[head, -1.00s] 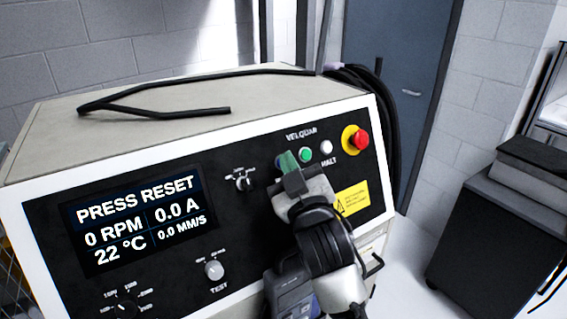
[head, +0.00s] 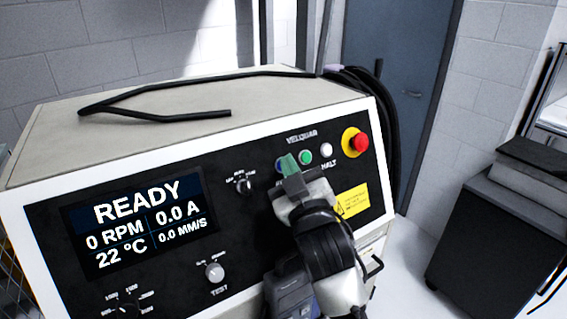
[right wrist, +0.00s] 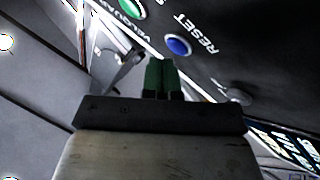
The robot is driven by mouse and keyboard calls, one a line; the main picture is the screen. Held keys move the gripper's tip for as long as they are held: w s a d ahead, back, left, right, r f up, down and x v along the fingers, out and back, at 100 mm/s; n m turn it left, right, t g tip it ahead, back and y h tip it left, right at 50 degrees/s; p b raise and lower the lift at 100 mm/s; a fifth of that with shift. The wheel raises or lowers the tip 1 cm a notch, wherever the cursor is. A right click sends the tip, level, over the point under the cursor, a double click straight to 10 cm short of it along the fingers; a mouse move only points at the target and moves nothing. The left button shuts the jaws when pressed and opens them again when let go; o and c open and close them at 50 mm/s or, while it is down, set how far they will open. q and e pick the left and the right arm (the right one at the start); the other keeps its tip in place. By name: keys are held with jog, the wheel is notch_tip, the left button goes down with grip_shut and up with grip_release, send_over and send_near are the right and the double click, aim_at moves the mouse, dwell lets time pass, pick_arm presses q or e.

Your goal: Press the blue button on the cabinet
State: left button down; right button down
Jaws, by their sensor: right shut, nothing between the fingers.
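The blue button (right wrist: 178,46) is on the black panel of the cabinet (head: 160,122), beside the word RESET in the right wrist view. In the head view only a sliver of the blue button (head: 281,166) shows beside my green fingertips. My right gripper (head: 288,161) is shut and empty, its tips at the panel in front of the button. In the right wrist view the fingertips (right wrist: 161,62) are together, just below the button in the picture. I cannot tell whether they touch it. The display (head: 137,225) reads READY. My left gripper is not in view.
A green button (head: 305,157), a white button (head: 326,149) and a red stop knob on yellow (head: 359,142) sit right of the fingertips. A selector knob (head: 243,184) is to the left. A black cable (head: 180,78) lies on the cabinet top.

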jog(key=shift+s+d, duration=0.1)
jog(key=shift+s, duration=0.1)
jog(key=shift+r, duration=0.1)
jog(key=s+d+p, duration=0.1)
jog(key=s+d+r+p, duration=0.1)
jog(key=s, duration=0.1)
jog(key=s+d+r+p, duration=0.1)
jog(key=shift+s+d+r+p, duration=0.1)
jog(key=shift+s+r+p, duration=0.1)
jog(key=shift+p, duration=0.15)
dwell(0.5)
